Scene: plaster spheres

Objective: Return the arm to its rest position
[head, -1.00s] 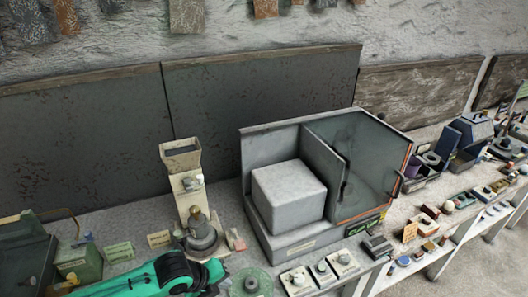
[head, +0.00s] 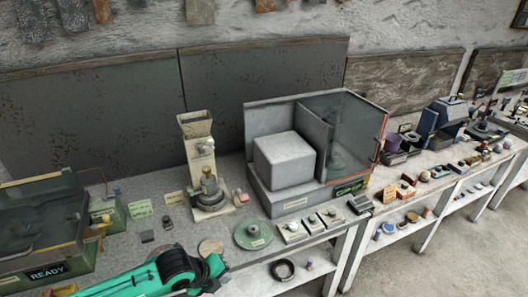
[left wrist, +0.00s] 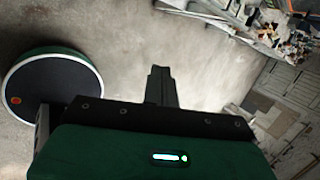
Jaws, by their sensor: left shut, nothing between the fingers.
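My left arm (head: 135,282), green with black joints, comes in at the bottom left of the head view, in front of the workbench. The left gripper (head: 214,266) is at its right end, in front of the bench edge, and its fingers are hard to make out there. In the left wrist view the left gripper's fingers (left wrist: 160,84) are together, with nothing between them, over bare grey floor. My right gripper is in neither view.
The workbench (head: 150,222) carries a cream grinder-like machine (head: 201,160), a grey box-shaped cabinet (head: 285,160), a green disc (head: 253,234) and a green machine (head: 45,225) marked READY. A lower shelf holds a dark ring (head: 283,269). Open floor (head: 440,265) lies at the right.

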